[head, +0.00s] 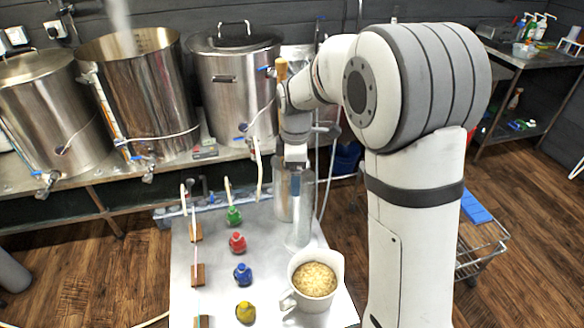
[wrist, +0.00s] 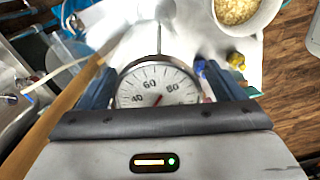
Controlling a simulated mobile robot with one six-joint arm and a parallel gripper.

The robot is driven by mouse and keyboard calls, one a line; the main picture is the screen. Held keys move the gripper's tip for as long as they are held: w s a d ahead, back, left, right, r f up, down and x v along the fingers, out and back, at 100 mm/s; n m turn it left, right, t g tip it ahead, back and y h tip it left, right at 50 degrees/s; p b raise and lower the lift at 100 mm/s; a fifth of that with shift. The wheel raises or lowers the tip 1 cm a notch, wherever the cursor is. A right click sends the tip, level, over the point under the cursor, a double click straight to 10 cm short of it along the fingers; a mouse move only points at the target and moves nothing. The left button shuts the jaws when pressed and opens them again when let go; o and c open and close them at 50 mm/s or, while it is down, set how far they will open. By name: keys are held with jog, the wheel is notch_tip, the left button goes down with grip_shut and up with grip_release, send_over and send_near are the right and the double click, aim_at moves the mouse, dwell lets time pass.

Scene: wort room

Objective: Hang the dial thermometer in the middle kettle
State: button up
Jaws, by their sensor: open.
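The dial thermometer (wrist: 157,87) has a round white face with a dark scale and a red pointer. In the wrist view it lies between the two blue fingers of my gripper (wrist: 158,88), with a thin stem running away from it. My gripper is open around the dial; contact with the fingers cannot be told. In the head view my gripper (head: 296,184) is low over the steel table, and the dial cannot be made out there. The middle kettle (head: 153,95) is steel, without a lid, at the back left, with steam above it.
A lidded kettle (head: 238,90) and a left kettle (head: 48,115) flank it on the bench. On the steel table (head: 205,300) stand a clear cylinder (head: 298,232), a white jug of grain (head: 314,280) and several small coloured bottles. A wooden handle (wrist: 70,100) runs close beside my gripper.

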jog(key=shift+c, duration=0.2)
jog(key=c, duration=1.1)
jog(key=shift+w+r+p, duration=0.1)
jog(key=shift+r+p, duration=2.35)
jog(key=shift+r, duration=1.05)
jog(key=shift+w+d+r+p, duration=0.1)
jog(key=shift+d+r+p, duration=0.1)
jog(key=shift+r+p, duration=0.5)
jog(key=shift+d+r+p, duration=0.2)
jog(key=shift+r+p, duration=0.3)
jog(key=shift+r, duration=0.4)
jog(key=shift+r+p, duration=3.1)
jog(key=shift+r, duration=7.1)
